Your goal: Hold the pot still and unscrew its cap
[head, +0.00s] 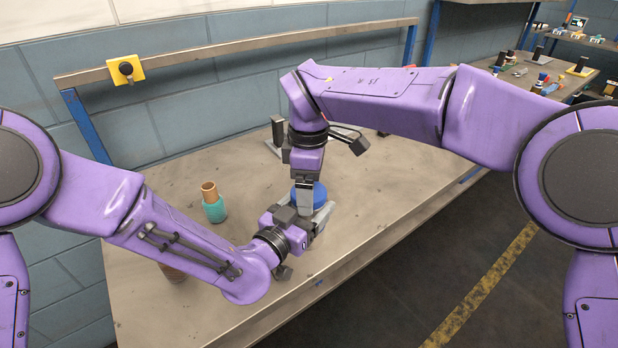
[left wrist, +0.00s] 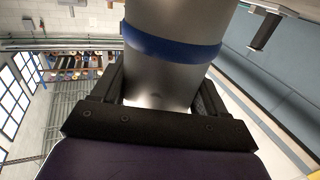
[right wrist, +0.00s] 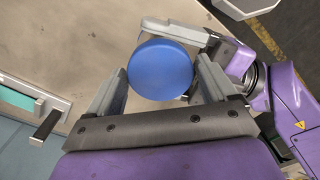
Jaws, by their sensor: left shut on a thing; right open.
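The pot is a grey metal cylinder (left wrist: 165,85) with a blue band in the left wrist view. Its round blue cap (right wrist: 164,68) is seen from above in the right wrist view; part of it shows in the head view (head: 319,194). My left gripper (head: 318,218) is shut on the pot from the side, low over the bench. My right gripper (right wrist: 160,88) points down over the cap, open, with its fingers on either side and a gap at the left finger. In the head view my right gripper hides much of the cap and pot.
A brown thing (head: 172,273) is partly hidden under my left arm. A grey upright fixture (head: 277,132) stands behind my right gripper. The bench's right side is clear.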

